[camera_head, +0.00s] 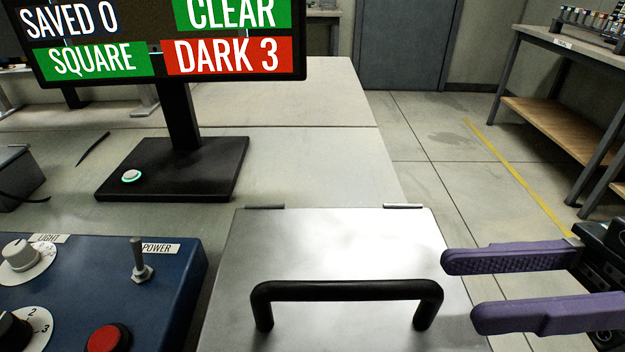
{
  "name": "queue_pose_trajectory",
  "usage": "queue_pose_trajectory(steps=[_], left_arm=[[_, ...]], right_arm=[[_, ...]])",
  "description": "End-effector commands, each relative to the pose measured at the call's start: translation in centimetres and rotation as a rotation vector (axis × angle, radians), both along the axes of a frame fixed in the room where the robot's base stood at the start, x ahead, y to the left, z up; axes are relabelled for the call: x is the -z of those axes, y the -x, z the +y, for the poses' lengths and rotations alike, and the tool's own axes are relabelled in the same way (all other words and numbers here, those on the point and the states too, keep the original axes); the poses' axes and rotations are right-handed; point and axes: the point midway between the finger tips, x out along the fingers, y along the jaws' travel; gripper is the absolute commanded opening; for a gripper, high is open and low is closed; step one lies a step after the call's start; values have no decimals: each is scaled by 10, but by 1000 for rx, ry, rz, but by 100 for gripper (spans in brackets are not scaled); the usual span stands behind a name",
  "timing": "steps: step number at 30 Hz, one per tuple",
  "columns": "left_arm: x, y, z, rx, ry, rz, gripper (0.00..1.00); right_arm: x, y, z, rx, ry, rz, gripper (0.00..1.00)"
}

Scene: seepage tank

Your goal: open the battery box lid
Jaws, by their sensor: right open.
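The battery box lid (335,245) is a flat silver metal plate at the bottom middle of the head view. It lies shut, with two hinges along its far edge. A black bar handle (345,290) stands near its front side. My right gripper (458,290) comes in from the right with two purple fingers. It is open and empty, its fingertips just to the right of the handle and apart from it in the picture. The front edge of the lid is cut off by the frame. My left gripper is not in view.
A blue control box (180,290) with knobs, a POWER toggle and a red button (108,338) stands left of the lid. A monitor (165,50) on a black base is behind. Bare bench top (310,160) lies beyond the lid.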

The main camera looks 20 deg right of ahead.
Motion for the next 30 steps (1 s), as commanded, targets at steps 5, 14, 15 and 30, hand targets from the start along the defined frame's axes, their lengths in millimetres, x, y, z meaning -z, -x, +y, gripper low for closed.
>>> queue_pose_trajectory(steps=[5,14,15,30], left_arm=[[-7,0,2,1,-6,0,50],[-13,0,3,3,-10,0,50],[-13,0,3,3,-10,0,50],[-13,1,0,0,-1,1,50]], right_arm=[[-4,-9,29,0,-6,-5,46],[-3,-23,78,2,-5,-4,46],[-2,-24,82,2,-4,-4,46],[-1,-26,90,2,-1,-3,32]])
